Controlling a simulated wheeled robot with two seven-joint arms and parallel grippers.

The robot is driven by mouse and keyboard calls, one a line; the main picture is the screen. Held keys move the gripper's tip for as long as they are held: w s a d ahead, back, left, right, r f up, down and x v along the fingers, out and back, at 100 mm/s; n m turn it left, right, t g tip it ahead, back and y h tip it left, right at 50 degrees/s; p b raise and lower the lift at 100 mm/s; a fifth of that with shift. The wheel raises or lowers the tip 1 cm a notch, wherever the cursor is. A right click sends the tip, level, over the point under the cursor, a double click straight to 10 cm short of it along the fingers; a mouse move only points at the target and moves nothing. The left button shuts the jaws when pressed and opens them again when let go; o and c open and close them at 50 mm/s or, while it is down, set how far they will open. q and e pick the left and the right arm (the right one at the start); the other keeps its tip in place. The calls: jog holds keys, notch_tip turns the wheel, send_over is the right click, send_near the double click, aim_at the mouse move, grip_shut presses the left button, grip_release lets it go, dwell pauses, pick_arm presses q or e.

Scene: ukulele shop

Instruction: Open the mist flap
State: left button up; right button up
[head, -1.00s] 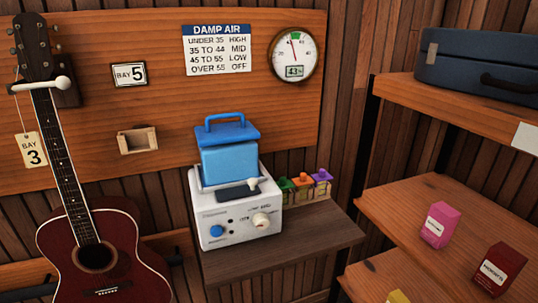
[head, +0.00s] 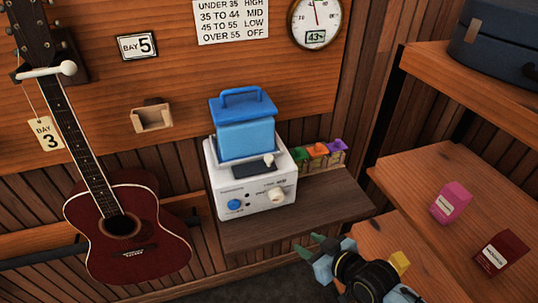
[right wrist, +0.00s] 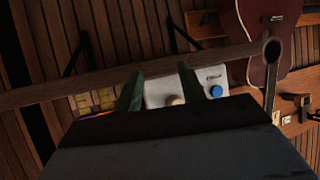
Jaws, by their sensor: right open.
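The humidifier is a white box (head: 222,188) on a dark wooden shelf, with a blue lidded tank (head: 246,138) on top. A dark grey flap (head: 252,171) lies flat on its top in front of the tank, with a small white knob (head: 268,160) beside it. The front face carries a blue knob (head: 234,205) and a cream dial (head: 277,195). My right gripper (head: 310,246) is open and empty, below and right of the humidifier, apart from it. In the right wrist view the white box (right wrist: 165,90) shows between and beyond the fingers; the flap is not clear there. My left gripper is out of view.
Small green, orange and purple-topped bottles (head: 321,154) stand right of the humidifier. The wooden shelf (head: 300,222) has bare room at its front right. A red guitar (head: 160,240) hangs at left. Shelves with pink (head: 450,203) and dark red (head: 502,252) boxes are at right.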

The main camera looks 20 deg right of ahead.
aim_at(272, 160)
jog(key=w+r+n+t+y+p, duration=0.1)
jog(key=w+r+t+y, duration=0.1)
jog(key=r, duration=0.6)
jog(key=w+r+t+y, duration=0.1)
jog(key=w+r+t, duration=0.15)
jog(key=r, duration=0.65)
jog(key=x, duration=0.8)
jog(key=a+x, duration=0.1)
jog(key=x, duration=0.4)
jog(key=shift+s+r+p, duration=0.1)
jog(key=shift+s+p, duration=0.05)
jog(key=shift+p, duration=0.15)
grip_shut()
